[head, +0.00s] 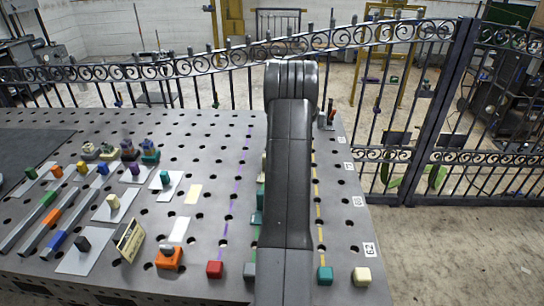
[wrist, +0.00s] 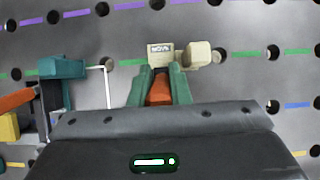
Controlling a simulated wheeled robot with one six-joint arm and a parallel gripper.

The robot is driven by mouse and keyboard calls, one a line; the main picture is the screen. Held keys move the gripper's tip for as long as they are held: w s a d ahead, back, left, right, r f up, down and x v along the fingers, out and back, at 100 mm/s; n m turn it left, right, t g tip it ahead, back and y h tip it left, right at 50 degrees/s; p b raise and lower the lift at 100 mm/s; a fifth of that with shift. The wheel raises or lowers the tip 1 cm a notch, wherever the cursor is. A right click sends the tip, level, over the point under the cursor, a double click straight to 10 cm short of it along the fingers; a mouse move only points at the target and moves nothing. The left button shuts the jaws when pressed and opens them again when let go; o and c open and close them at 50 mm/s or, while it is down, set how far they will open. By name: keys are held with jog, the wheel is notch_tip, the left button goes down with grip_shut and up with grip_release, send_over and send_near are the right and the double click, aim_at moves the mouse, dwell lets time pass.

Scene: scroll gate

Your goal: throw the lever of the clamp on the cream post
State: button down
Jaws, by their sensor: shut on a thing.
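In the wrist view, a cream post (wrist: 161,57) with a small dark-lettered label stands just beyond my fingertips. A cream rounded part (wrist: 198,55) sits at its right side. An orange lever (wrist: 159,91) points from the post toward me. My gripper (wrist: 158,82) has green fingers on either side of the lever and is shut on it. The lever's far end and its joint with the post are partly hidden by the fingers. In the head view my arm covers the gripper and most of the clamp.
A teal clamp (wrist: 62,68) with an orange lever (wrist: 17,99) stands left in the wrist view, beside a yellow block (wrist: 9,127). In the head view, small blocks, including a red one (head: 214,269) and a teal one (head: 325,275), line the table's near edge. A dark metal fence (head: 400,150) runs behind.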

jog(key=shift+d, duration=0.2)
jog(key=c, duration=1.4)
grip_release()
jog(key=shift+d, duration=0.15)
jog(key=shift+o, duration=0.2)
jog(key=b+v, duration=0.2)
jog(key=v, duration=1.1)
jog(key=shift+r, duration=0.35)
jog(key=shift+c, duration=0.2)
